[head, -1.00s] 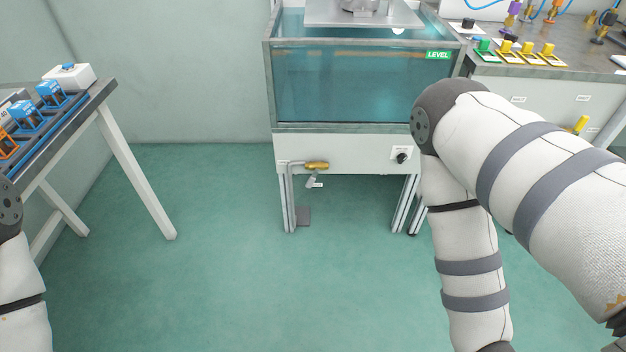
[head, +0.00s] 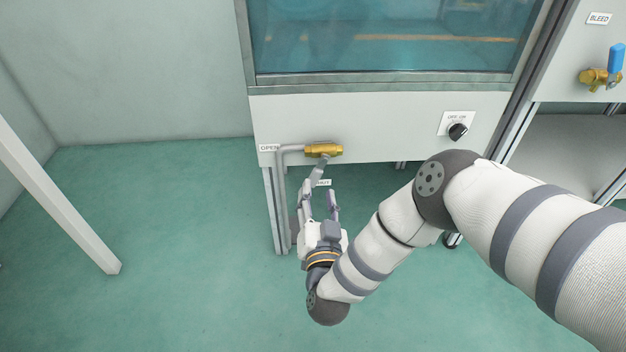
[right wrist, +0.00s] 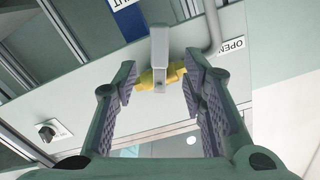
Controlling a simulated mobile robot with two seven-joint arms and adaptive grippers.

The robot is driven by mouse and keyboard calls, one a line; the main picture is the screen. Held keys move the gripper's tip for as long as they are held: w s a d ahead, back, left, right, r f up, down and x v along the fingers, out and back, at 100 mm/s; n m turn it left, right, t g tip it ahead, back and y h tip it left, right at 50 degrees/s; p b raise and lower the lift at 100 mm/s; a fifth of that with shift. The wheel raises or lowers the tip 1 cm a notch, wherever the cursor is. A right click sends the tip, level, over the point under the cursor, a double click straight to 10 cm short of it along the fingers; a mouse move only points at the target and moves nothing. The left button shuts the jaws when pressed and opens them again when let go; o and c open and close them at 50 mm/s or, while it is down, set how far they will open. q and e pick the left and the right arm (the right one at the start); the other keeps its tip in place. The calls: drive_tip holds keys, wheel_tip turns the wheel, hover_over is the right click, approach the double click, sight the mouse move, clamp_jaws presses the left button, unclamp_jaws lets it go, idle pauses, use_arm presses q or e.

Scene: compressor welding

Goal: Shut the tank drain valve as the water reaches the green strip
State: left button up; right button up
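The drain valve has a brass body (head: 323,150) under the tank front (head: 375,122), with a grey lever handle (head: 319,172) hanging down, slightly left, beside the partly hidden SHUT label (head: 323,183). The OPEN label (head: 269,148) is left of the brass body. My right gripper (head: 320,192) is open just below the valve. In the right wrist view the handle (right wrist: 160,55) shows between the spread fingers, with gaps on both sides. Blue water (head: 390,45) shows behind the tank window. Its surface and the green strip are out of the head view. My left gripper is not in view.
A grey pipe (head: 281,200) runs down left of the valve by a tank leg. A black knob (head: 458,131) sits on the panel to the right. A blue-handled BLEED valve (head: 615,60) is at far right. The floor at left is clear beyond a white table leg (head: 60,200).

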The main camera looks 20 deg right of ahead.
sight(316, 178)
drive_tip(key=x, duration=0.2)
drive_tip(key=b+x, duration=0.1)
drive_tip(key=x, duration=0.1)
drive_tip(key=b+x, duration=0.1)
drive_tip(key=x, duration=0.1)
drive_tip(key=shift+w+f, duration=0.25)
drive_tip(key=shift+f, duration=0.1)
drive_tip(key=shift+w+d+r, duration=0.15)
drive_tip(key=shift+w, duration=0.1)
drive_tip(key=shift+c, duration=0.5)
clamp_jaws()
